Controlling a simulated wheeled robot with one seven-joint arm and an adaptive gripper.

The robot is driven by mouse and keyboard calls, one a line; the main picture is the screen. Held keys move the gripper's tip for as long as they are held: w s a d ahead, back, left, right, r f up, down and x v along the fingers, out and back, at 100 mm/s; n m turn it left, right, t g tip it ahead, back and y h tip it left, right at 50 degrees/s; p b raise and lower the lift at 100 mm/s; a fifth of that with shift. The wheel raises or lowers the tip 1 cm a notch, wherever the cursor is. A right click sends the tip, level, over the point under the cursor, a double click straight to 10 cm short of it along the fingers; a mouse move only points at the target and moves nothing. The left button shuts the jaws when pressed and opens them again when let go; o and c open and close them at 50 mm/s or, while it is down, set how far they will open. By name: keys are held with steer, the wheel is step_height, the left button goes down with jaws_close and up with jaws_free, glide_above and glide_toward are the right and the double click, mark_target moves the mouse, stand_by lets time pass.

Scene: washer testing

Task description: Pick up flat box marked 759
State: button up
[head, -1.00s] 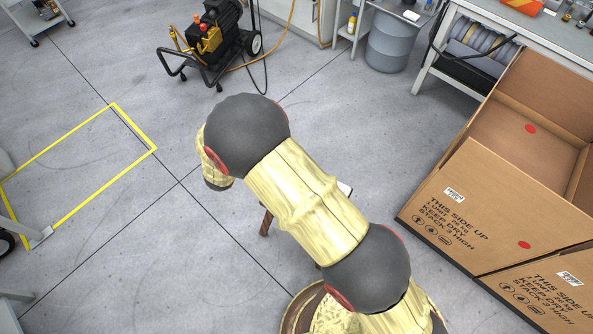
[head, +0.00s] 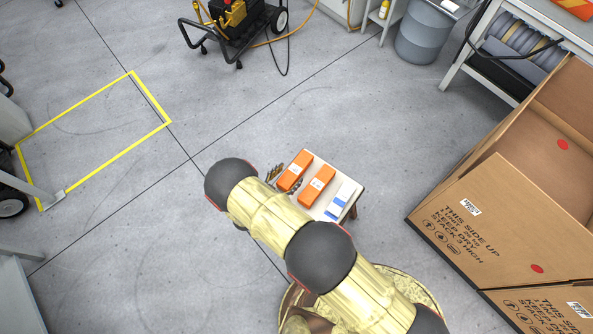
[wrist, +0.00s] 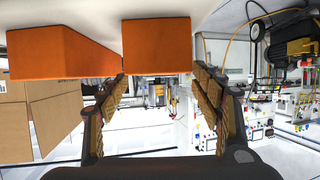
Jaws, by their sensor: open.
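Two orange boxes with pale labels, a left one (head: 295,170) and a right one (head: 317,187), lie on a small white-topped table in the head view. A white and blue box (head: 339,201) lies to their right. The number 759 is not readable on any of them. My gripper (head: 285,181) is open and empty at the table's left edge, close to the left orange box. In the wrist view, one orange box (wrist: 157,45) lies ahead between the spread fingers (wrist: 160,78). Another orange box (wrist: 60,47) is to its left.
The small table (head: 318,157) stands on open grey floor. Large open cardboard cartons (head: 480,215) stand at right. A wheeled machine (head: 233,20) and a grey drum (head: 424,32) are at the back. A yellow floor outline (head: 118,152) is at left.

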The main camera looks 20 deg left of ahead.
mark_target(294, 171)
steer(key=b+x, duration=0.2)
steer(key=x, duration=0.3)
steer(key=shift+f, duration=0.1)
steer(key=c, duration=1.5)
